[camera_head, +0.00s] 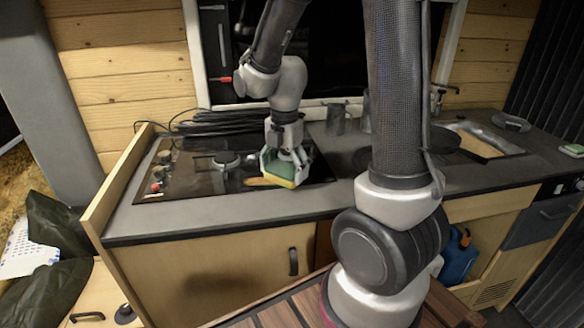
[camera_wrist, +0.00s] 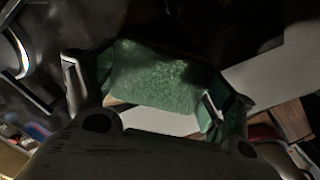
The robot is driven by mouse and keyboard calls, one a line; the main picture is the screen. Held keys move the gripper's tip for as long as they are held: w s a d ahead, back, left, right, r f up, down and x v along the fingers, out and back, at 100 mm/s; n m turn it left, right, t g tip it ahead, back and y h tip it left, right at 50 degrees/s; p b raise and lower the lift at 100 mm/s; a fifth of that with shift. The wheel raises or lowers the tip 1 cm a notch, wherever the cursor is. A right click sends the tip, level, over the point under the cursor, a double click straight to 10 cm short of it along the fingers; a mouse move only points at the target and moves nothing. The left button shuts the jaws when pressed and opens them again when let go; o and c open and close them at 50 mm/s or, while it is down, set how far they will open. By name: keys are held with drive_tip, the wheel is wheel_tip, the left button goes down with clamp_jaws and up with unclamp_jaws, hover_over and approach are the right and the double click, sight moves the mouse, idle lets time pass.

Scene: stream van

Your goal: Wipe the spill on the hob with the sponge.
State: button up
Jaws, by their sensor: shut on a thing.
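My gripper (camera_head: 288,162) is shut on a sponge (camera_head: 280,171) with a green top and a yellow underside, over the right part of the hob. In the wrist view the green face of the sponge (camera_wrist: 155,75) fills the space between the fingers (camera_wrist: 155,100). The black hob (camera_head: 205,189) is set into the grey counter at the left, with knobs on its left side and a burner in the middle. A tan-orange patch, the spill (camera_head: 258,182), shows on the hob just left of the sponge. I cannot tell whether the sponge touches the hob.
Black cables (camera_head: 215,121) lie coiled behind the hob. Metal mugs (camera_head: 337,120) stand at the back of the counter (camera_head: 345,190), right of my gripper. A sink (camera_head: 475,140) is at the right, with another sponge (camera_head: 572,150) beyond it. A wooden panel (camera_head: 120,185) bounds the left end.

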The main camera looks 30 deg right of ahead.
sight(271, 170)
drive_tip(key=shift+o, duration=0.2)
drive_tip(key=shift+w+a+f, duration=0.1)
drive_tip(key=shift+w+a, duration=0.15)
drive_tip(key=shift+a, duration=0.6)
drive_tip(key=shift+w+a+f, duration=0.1)
drive_tip(key=shift+w+a, duration=0.15)
drive_tip(key=shift+a, duration=0.6)
drive_tip(key=shift+w+a, duration=0.25)
drive_tip(key=shift+a, duration=0.5)
drive_tip(key=shift+w+a, duration=0.25)
drive_tip(key=shift+a, duration=0.5)
drive_tip(key=shift+c, duration=0.2)
drive_tip(key=shift+w+a+r, duration=0.1)
drive_tip(key=shift+w+a, duration=0.15)
drive_tip(key=shift+a, duration=0.5)
drive_tip(key=shift+w+a+r, duration=0.1)
drive_tip(key=shift+w+a, duration=0.15)
drive_tip(key=shift+a, duration=0.45)
drive_tip(key=shift+w+a+r, duration=0.15)
drive_tip(key=shift+w+a, duration=0.05)
drive_tip(key=shift+a, duration=0.05)
drive_tip(key=shift+w+a+r, duration=0.1)
drive_tip(key=shift+r, duration=0.25)
wheel_tip(271, 170, up, 4)
drive_tip(key=shift+a+f, duration=0.15)
drive_tip(key=shift+f, duration=0.05)
drive_tip(key=shift+r, duration=0.75)
